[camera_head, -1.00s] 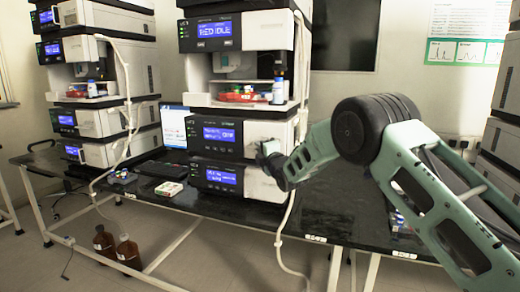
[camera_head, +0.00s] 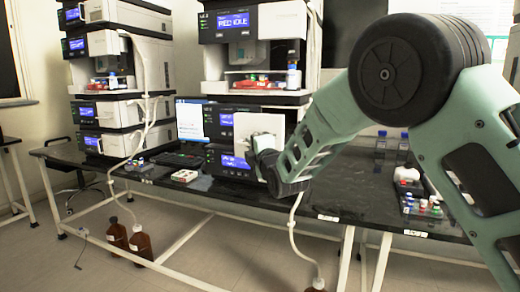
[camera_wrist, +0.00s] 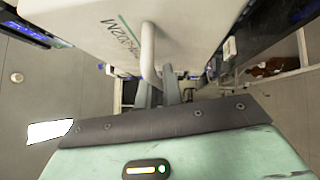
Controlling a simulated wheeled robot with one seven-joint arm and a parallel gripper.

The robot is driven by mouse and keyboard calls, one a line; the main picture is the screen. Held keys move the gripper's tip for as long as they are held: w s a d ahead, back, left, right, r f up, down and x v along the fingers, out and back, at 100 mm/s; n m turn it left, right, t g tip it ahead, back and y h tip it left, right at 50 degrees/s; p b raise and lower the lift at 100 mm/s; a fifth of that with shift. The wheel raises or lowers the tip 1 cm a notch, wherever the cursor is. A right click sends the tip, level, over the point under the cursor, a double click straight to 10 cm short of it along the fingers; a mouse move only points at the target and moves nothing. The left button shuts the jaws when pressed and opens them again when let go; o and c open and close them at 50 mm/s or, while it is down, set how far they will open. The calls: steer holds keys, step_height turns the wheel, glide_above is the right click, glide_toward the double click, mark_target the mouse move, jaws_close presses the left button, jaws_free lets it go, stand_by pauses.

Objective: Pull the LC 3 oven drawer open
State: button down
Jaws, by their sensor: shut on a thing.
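The LC 3 oven drawer's white front panel (camera_head: 246,125) stands forward of the middle stack and covers part of the display beside it. In the wrist view its white front (camera_wrist: 95,22) fills the top, with upside-down lettering and a pale bar handle (camera_wrist: 148,52). My gripper (camera_head: 257,150) is at the panel's lower part. In the wrist view my gripper's grey fingers (camera_wrist: 157,90) are closed at the handle's end. The exact contact is partly hidden, and the drawer's inside is not visible in either view.
The LC 3 stack (camera_head: 215,68) has an open bay with vials above the drawer. Another stack (camera_head: 120,75) stands left. A laptop (camera_head: 190,120) and small white box (camera_head: 185,176) are on the dark bench (camera_head: 330,190). A white tube (camera_head: 293,225) hangs at its front.

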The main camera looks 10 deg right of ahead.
steer(key=s+a, duration=0.5)
steer(key=s, duration=0.5)
steer(key=shift+a+b, duration=0.35)
steer(key=shift+b, duration=0.1)
steer(key=c, duration=1.8)
jaws_free()
steer(key=v, duration=1.7)
steer(key=shift+s+d, duration=0.1)
steer(key=shift+s, duration=0.05)
